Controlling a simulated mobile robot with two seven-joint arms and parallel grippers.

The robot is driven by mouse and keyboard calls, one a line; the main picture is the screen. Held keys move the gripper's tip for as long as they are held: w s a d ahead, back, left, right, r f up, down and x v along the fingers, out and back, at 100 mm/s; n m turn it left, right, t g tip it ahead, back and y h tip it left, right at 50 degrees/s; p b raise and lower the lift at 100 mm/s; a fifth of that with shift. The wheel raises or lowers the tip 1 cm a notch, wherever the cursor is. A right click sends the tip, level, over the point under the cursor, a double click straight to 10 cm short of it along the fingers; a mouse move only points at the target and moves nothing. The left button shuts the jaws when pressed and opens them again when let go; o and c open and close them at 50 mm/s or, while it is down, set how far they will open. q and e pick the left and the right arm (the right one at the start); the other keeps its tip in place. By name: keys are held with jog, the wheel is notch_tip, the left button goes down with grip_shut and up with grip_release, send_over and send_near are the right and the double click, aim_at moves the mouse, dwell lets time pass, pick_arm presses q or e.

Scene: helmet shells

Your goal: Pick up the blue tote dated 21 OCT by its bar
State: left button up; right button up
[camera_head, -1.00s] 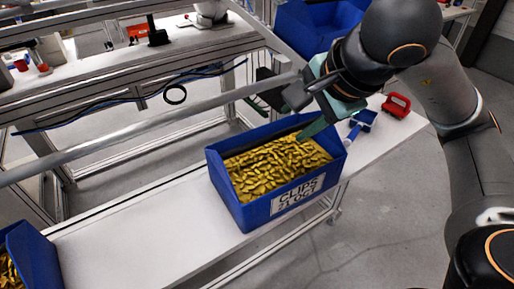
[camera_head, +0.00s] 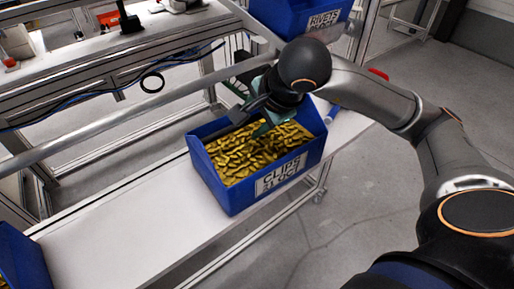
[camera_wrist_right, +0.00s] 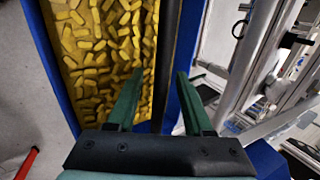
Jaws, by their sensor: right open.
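The blue tote (camera_head: 222,190) labelled CLIPS 21 OCT stands upright on the white bench, filled with yellow-gold clips (camera_head: 255,152). My right gripper (camera_head: 252,122) is over its back part, open, with green fingers. In the right wrist view the open fingers (camera_wrist_right: 160,75) point down at the tote, one over the clips and one near the blue wall (camera_wrist_right: 187,40). A dark strip (camera_wrist_right: 166,45), which looks like the bar, runs lengthwise between them. I cannot tell how deep the fingers reach around it. My left gripper is not in view.
A metal rail (camera_head: 110,122) runs behind the bench. The white bench top (camera_head: 120,225) left of the tote is clear.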

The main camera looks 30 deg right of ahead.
jog(key=shift+w+f, duration=0.25)
jog(key=shift+f, duration=0.1)
jog(key=shift+c, duration=0.2)
grip_shut()
jog(key=shift+r, duration=0.1)
dwell(0.9)
